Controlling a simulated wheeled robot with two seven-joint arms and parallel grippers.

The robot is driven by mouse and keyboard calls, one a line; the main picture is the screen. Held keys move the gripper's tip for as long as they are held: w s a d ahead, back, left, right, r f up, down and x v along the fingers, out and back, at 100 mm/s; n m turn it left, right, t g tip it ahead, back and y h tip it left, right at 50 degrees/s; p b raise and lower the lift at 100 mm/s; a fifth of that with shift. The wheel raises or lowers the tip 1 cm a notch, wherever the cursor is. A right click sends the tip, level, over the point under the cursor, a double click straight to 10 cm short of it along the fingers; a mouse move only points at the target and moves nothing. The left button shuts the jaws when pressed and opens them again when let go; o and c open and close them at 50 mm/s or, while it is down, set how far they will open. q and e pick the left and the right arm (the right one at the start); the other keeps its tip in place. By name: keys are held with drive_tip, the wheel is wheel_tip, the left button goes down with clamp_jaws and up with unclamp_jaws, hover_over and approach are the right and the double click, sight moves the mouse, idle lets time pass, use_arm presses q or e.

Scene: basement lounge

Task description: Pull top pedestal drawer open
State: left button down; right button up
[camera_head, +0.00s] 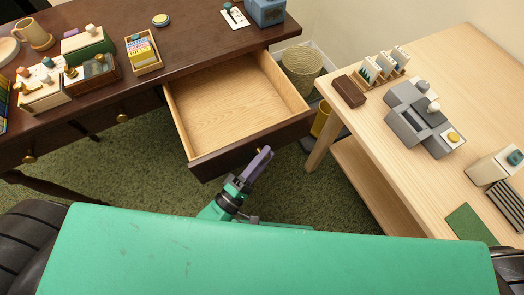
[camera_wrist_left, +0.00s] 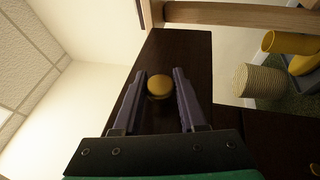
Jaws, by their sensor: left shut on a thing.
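The top pedestal drawer (camera_head: 232,100) of the dark desk (camera_head: 200,40) stands pulled well out in the head view, with its pale wooden inside empty. Its dark front (camera_head: 225,158) faces me. My left gripper (camera_head: 264,154) is at the front's outer face, right of its middle. The fingers mostly hide the knob in the head view. My right gripper is in neither view.
A light wooden table (camera_head: 440,60) stands close on the right, with a grey machine (camera_head: 420,115) and a brown block (camera_head: 348,91) on it. A woven basket (camera_head: 301,66) and a yellow object (camera_head: 321,118) are beside the drawer. Green carpet (camera_head: 130,165) is clear at left.

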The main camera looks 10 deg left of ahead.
use_arm(q)
drive_tip(key=shift+f, duration=0.15)
drive_tip(key=shift+c, duration=2.3)
unclamp_jaws()
drive_tip(key=shift+a, duration=0.1)
drive_tip(key=v, duration=1.4)
drive_tip(key=shift+s+a+b, duration=0.2)
drive_tip(key=shift+b, duration=0.2)
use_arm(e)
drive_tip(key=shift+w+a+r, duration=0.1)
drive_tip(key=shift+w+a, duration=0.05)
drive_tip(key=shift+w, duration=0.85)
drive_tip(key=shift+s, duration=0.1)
